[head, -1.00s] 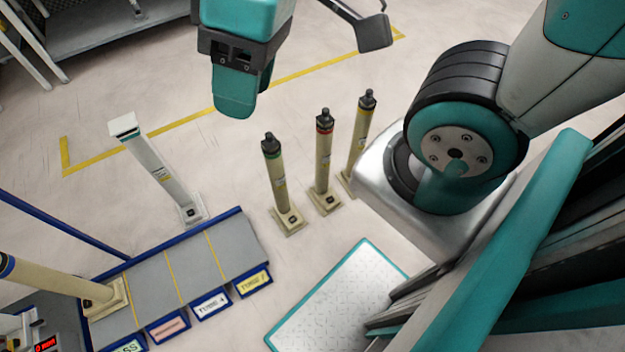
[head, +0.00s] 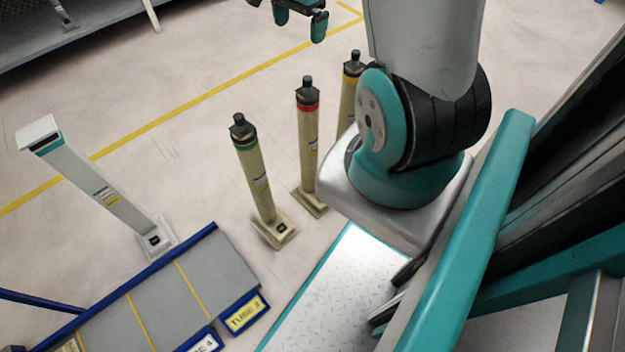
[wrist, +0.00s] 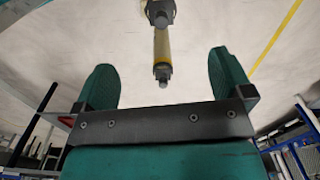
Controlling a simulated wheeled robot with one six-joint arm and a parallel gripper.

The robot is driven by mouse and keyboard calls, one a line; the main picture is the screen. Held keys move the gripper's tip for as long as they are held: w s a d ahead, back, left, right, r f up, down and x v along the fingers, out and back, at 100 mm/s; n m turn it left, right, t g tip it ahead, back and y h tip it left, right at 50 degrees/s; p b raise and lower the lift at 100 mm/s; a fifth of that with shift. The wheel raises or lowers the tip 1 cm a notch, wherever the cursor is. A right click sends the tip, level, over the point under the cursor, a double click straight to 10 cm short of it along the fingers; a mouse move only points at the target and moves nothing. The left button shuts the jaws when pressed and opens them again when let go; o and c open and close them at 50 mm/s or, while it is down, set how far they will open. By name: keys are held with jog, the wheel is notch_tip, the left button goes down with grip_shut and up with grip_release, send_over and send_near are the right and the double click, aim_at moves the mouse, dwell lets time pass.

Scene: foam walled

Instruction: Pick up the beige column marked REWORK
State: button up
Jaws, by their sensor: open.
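Three beige columns stand upright on the floor: one with a green band (head: 257,182), one with a red band (head: 308,145), and one with a yellow band (head: 347,100), partly hidden behind my arm. Their labels are too small to read, so I cannot tell which says REWORK. My gripper (head: 300,17) is at the top edge of the head view, beyond the columns. In the wrist view its two fingers are spread and empty. A beige column (wrist: 162,45) shows ahead, past the gap between them, with its dark cap toward me.
A white post (head: 100,190) with a square foot stands at left. A blue-edged grey rack (head: 165,305) with labelled slots lies at lower left. A pale plate (head: 335,295) lies in front of my base. Floor beyond the columns is open, crossed by a yellow line (head: 190,118).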

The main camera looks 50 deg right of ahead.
notch_tip(320, 180, down, 3)
jog(key=d+m, duration=0.1)
jog(key=d, duration=0.1)
jog(key=b, duration=0.4)
send_near(307, 88)
jog(key=f, duration=0.5)
jog(key=shift+d+f, duration=0.2)
jog(key=shift+d, duration=0.1)
jog(key=shift+w+d+f+b, duration=0.15)
jog(key=shift+f+b, duration=0.1)
jog(key=shift+f, duration=0.75)
jog(key=shift+w+a+f+b, duration=0.1)
jog(key=shift+f+b, duration=0.2)
jog(key=shift+f, duration=0.7)
jog(key=shift+w+d+f+b, duration=0.15)
jog(key=shift+f+b, duration=0.1)
jog(key=shift+f, duration=0.75)
jog(key=shift+a+r, duration=0.1)
jog(key=shift+r, duration=0.05)
grip_shut()
